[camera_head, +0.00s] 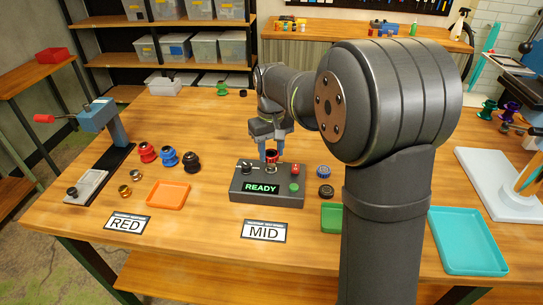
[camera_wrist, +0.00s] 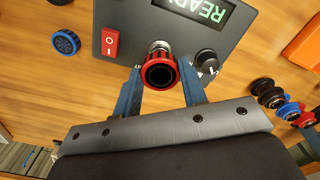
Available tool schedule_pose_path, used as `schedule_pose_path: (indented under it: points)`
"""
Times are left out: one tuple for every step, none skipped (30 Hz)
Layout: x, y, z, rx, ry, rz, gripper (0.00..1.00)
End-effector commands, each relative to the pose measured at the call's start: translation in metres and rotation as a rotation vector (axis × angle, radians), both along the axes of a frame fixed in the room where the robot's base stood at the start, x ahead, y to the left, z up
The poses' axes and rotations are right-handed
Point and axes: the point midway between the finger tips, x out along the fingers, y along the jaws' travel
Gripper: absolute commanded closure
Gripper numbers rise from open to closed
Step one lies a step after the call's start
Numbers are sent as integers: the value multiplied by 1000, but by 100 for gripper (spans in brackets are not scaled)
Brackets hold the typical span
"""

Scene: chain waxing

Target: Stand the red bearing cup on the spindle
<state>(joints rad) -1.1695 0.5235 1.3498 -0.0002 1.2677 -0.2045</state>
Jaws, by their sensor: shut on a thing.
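The red bearing cup (camera_head: 272,155) is between the blue fingers of my gripper (camera_head: 271,146), over the grey control box. My gripper (camera_wrist: 160,88) is shut on the cup, which shows in the wrist view as a red ring with a dark opening (camera_wrist: 160,73). The silver spindle (camera_wrist: 160,47) rises from the box just beyond the cup in that view. In the head view the spindle (camera_head: 271,168) shows just below the cup. The cup looks roughly upright and in line with the spindle; I cannot tell whether they touch.
The control box (camera_head: 266,200) has a READY display, a black knob (camera_wrist: 206,62), a red switch (camera_wrist: 110,43) and a green button. Red (camera_head: 147,152), blue (camera_head: 168,158) and black (camera_head: 191,162) parts stand left, near an orange tray (camera_head: 168,195). A teal tray (camera_head: 467,241) lies right.

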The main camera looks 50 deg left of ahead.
Motion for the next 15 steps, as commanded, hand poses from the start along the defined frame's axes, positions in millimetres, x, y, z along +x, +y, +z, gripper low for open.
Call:
schedule_pose_path:
  points:
    - [0, -1, -10, -3, 2, 0, 84]
    - [0, -1, -14, -4, 2, 0, 84]
    - [0, -1, -19, -4, 2, 0, 84]
    - [0, -1, -22, -2, 1, 0, 84]
    - [0, 0, -23, -1, 0, 0, 84]
    - [0, 0, -24, 0, 0, 0, 84]
    - [0, 0, -23, 1, 0, 0, 84]
    - [0, 0, -23, 1, 0, 0, 84]
    - [0, 0, -23, 0, 0, 0, 84]
    - [0, 0, -23, 0, 0, 0, 84]
    - [0, 0, -23, 0, 0, 0, 84]
    - [0, 0, -23, 0, 0, 0, 84]
    - [0, 0, -24, 0, 0, 0, 84]
    - [0, 0, -25, -1, 0, 0, 84]
    - [0, 0, -26, -1, 0, 0, 84]
